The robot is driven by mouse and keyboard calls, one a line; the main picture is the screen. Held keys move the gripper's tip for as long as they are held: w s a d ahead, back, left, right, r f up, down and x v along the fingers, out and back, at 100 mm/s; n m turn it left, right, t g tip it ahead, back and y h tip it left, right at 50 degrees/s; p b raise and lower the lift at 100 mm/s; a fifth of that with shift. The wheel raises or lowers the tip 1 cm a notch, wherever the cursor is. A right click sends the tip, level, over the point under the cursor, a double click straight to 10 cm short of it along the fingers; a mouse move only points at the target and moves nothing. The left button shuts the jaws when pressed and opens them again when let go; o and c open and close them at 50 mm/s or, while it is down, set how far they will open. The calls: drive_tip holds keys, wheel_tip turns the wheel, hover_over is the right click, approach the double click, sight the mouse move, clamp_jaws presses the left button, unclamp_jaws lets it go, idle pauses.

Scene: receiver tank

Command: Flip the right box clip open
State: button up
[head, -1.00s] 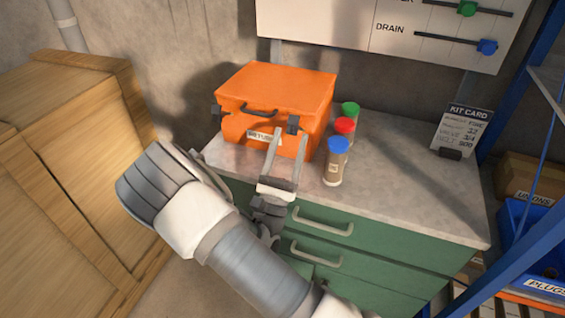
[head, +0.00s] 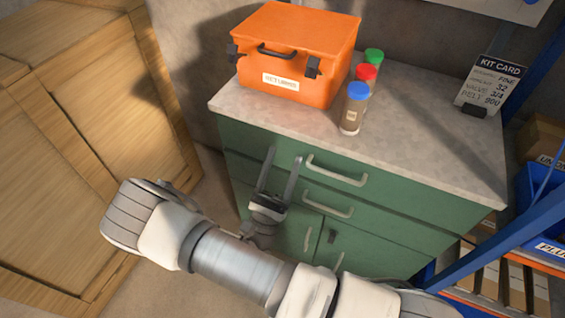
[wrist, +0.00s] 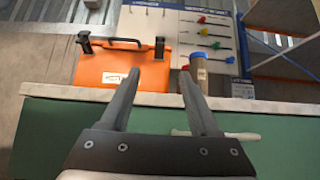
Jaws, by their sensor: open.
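The orange box (head: 288,84) stands shut on the counter, with a white label and a dark handle on its front. Its right clip (head: 312,67) is a dark piece at the front right edge, and the left clip (head: 232,51) is at the other corner. I cannot tell whether either clip is up or down. Both also show in the wrist view, the right one (wrist: 160,47) and the left one (wrist: 83,41). My gripper (head: 283,158) is open and empty, in front of the green drawers, lower than the box and apart from it.
Three bottles with green, red and blue caps (head: 354,108) stand just right of the box on the counter (head: 430,150). A kit card (head: 489,84) stands further right. Wooden crates (head: 90,120) fill the left, and a blue shelf frame (head: 500,240) the right.

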sight(310, 74)
drive_tip(key=s+a+r+g+y+p, duration=0.1)
drive_tip(key=s+r+g+y+p, duration=0.2)
drive_tip(key=r+g+p, duration=0.85)
drive_tip(key=w+d+r+t+p, duration=0.1)
drive_tip(key=w+d, duration=0.1)
drive_tip(key=w, duration=0.3)
drive_tip(key=w+d+r+t+p, duration=0.1)
drive_tip(key=w+d, duration=0.1)
drive_tip(key=w, duration=0.3)
drive_tip(key=w+d+r+t+p, duration=0.1)
drive_tip(key=w+d, duration=0.1)
drive_tip(key=w, duration=0.4)
drive_tip(key=shift+d, duration=0.15)
clamp_jaws()
